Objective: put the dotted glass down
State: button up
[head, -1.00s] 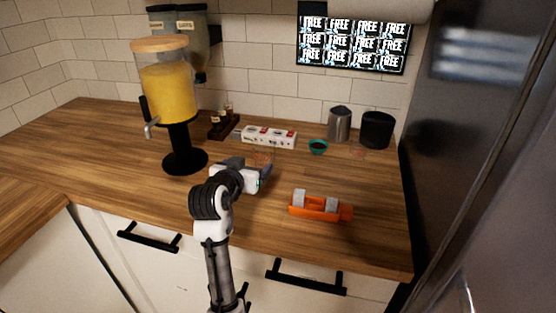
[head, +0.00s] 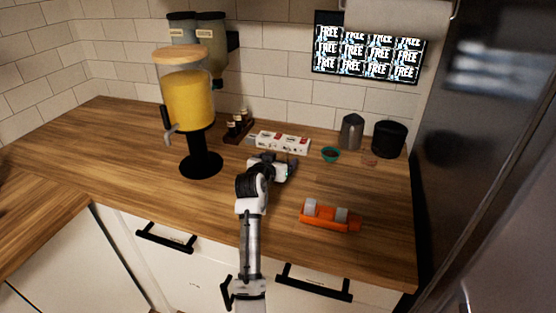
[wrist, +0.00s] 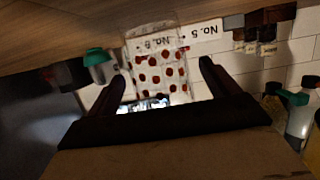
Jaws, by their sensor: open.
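The dotted glass (wrist: 158,72), clear with red dots, shows in the wrist view, which is upside down. It is between the two spread fingers of my gripper (wrist: 163,75), with its base end toward the wooden counter. A gap shows on the right finger's side; the left finger is close to the glass. I cannot tell whether the base touches the counter. In the head view my gripper (head: 286,168) is low over the counter, in front of the white numbered box, and the glass is not clearly made out there.
The white numbered box (head: 283,142) is behind my gripper. The juice dispenser (head: 188,100) is left. An orange holder (head: 330,217) lies front right. The counter's left side is clear.

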jog(key=shift+c, duration=0.4)
jog(key=shift+w, duration=0.1)
jog(key=c, duration=1.2)
